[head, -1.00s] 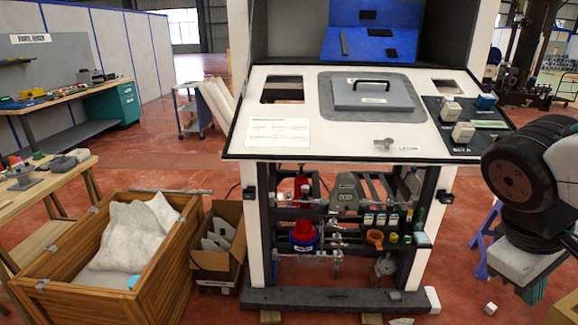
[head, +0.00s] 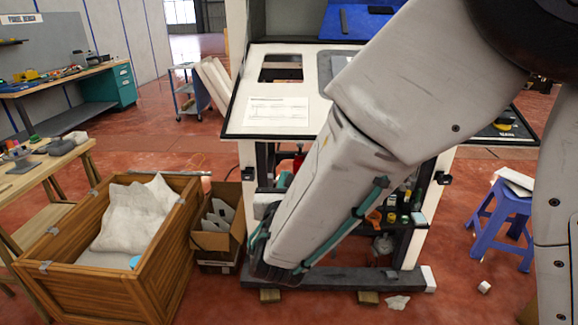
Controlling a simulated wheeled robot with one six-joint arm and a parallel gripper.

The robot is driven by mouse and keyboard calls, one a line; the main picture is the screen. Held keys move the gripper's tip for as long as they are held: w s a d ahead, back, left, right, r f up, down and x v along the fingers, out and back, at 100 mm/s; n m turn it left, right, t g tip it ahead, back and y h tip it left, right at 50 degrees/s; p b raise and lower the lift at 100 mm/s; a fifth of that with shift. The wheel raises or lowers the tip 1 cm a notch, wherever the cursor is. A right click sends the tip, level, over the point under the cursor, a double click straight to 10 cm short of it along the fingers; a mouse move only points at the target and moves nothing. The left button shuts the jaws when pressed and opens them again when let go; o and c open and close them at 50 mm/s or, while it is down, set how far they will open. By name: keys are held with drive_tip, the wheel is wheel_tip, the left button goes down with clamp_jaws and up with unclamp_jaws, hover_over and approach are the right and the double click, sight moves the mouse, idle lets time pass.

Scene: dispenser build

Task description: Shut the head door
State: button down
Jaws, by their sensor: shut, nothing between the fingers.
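The dispenser machine stands in the middle of the head view, with a white worktop (head: 241,118) and a dark open frame under it. Above the worktop only the lower part of its upper housing shows, with a grey left side wall (head: 285,20) and a blue panel (head: 345,22) inside. I cannot make out the head door; the top of the housing is cut off by the picture edge. My pale arm crosses in front of the machine from upper right to lower left and hides much of the worktop and lower shelves.
A wooden crate (head: 160,285) with white sacks (head: 133,215) and a cardboard box (head: 211,241) stand left of the machine. A blue stool (head: 497,222) stands at the right. Wooden blocks and scraps lie by the machine's base (head: 345,280). Red floor is open at the left back.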

drive_tip(key=w, duration=0.9)
drive_tip(key=r, duration=0.1)
drive_tip(key=s+r, duration=0.1)
drive_tip(key=r, duration=0.2)
drive_tip(key=shift+s+d+r, duration=0.1)
drive_tip(key=shift+s, duration=0.25)
drive_tip(key=shift+r, duration=0.1)
